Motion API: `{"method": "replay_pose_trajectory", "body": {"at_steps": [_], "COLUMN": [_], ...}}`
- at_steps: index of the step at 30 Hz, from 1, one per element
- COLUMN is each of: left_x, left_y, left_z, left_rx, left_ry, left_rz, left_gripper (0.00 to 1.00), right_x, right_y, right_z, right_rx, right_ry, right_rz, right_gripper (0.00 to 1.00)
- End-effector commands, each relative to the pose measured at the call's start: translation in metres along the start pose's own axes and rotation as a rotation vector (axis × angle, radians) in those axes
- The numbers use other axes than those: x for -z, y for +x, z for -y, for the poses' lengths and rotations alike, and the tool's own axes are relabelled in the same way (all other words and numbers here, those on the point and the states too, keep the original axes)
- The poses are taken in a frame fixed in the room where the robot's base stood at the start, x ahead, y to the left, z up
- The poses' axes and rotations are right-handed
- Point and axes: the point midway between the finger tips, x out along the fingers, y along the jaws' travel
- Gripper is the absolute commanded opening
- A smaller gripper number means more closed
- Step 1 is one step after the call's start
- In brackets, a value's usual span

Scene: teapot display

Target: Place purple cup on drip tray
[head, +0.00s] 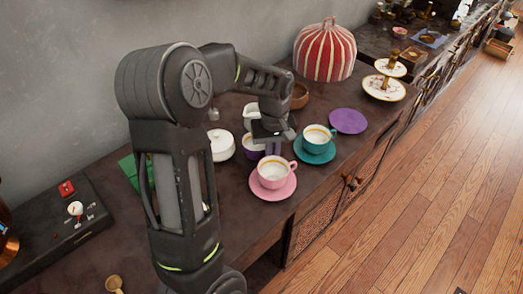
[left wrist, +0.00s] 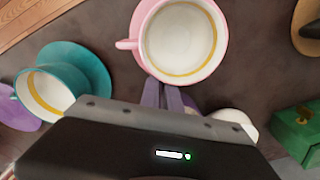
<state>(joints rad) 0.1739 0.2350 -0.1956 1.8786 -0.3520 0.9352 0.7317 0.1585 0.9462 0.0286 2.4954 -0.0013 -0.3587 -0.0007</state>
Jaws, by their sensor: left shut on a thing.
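The purple cup (head: 252,148) is partly hidden behind my left gripper (head: 273,147), above or on the dark counter. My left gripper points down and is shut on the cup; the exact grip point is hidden. In the left wrist view, the closed fingers (left wrist: 163,95) show beside the pink cup (left wrist: 180,42), and the purple cup cannot be made out. The purple saucer (head: 348,121) lies empty at the right. I cannot surely identify the drip tray; a dark flat unit (head: 85,240) with a red part and a dial is at the left. My right gripper is not in view.
The pink cup (head: 272,172) on its saucer and the teal cup (head: 318,138) on its saucer stand close to my gripper. A white pot (head: 221,146), white jug (head: 251,113), green box (head: 130,170) and striped red dome (head: 325,52) are nearby. A wooden spoon (head: 114,284) lies front left.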

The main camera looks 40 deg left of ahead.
Motion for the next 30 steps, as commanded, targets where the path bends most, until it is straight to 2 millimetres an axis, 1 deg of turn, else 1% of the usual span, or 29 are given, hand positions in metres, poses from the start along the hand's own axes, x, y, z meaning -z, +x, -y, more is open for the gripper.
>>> {"method": "replay_pose_trajectory", "body": {"at_steps": [4,7,11,16,18,21,24,30], "left_x": [0.001,0.001,0.001,0.001,0.001,0.001,0.000,0.000], "left_y": [-0.005,-0.016,-0.038,-0.073,-0.084,-0.095,-0.100,-0.101], "left_z": [0.000,-0.001,-0.001,-0.001,-0.001,0.000,0.000,0.000], "left_rx": [-0.001,-0.002,-0.003,-0.003,-0.002,-0.001,-0.001,0.000], "left_ry": [0.000,0.000,0.001,0.000,0.001,0.000,0.000,0.000], "left_rz": [-0.002,-0.003,-0.004,-0.004,-0.003,-0.002,-0.001,0.000], "left_gripper": [0.00,0.00,0.00,0.00,0.00,0.00,0.00,0.00], "right_x": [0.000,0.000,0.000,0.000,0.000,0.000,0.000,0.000], "right_y": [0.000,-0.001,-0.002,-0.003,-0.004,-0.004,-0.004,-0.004], "right_z": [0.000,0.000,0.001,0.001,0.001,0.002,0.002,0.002], "right_rx": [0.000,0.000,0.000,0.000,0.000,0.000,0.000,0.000], "right_ry": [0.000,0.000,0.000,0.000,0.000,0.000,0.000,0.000], "right_rz": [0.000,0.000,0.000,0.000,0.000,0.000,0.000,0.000], "right_gripper": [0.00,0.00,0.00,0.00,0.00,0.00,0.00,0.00]}}
